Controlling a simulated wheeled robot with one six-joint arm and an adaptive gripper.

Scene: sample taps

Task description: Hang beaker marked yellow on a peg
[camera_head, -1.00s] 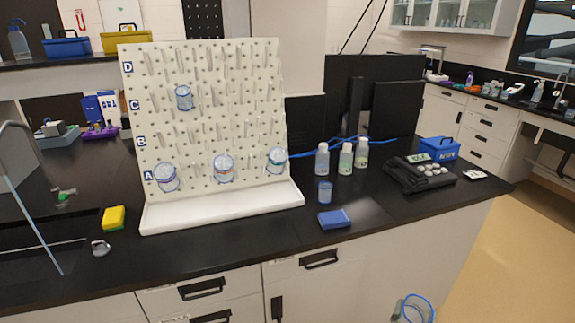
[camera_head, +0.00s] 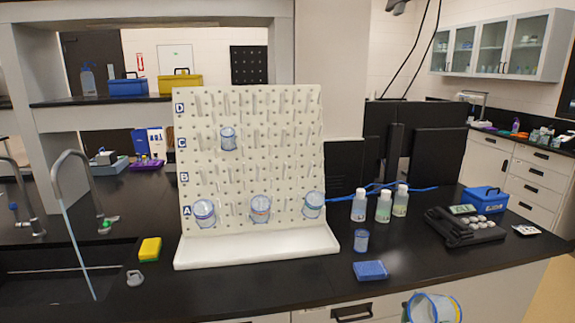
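A clear beaker (camera_head: 436,308) with a blue rim and a yellow mark shows at the bottom edge, in front of the counter. It is cut off by the frame, and what holds it is not visible. My gripper is not in view. The white pegboard (camera_head: 290,165) stands upright on the counter, with rows lettered A to D. Three beakers hang along row A: a left one (camera_head: 204,214), a middle one (camera_head: 260,209) and a right one (camera_head: 313,205). Another beaker (camera_head: 228,139) hangs in row C. Many other pegs are bare.
A small blue beaker (camera_head: 361,241) and a blue sponge-like block (camera_head: 370,271) are right of the pegboard base. Several bottles (camera_head: 383,207) stand behind them. A sink tap (camera_head: 72,185) and a yellow sponge (camera_head: 150,249) are at left. The counter front before the pegboard is clear.

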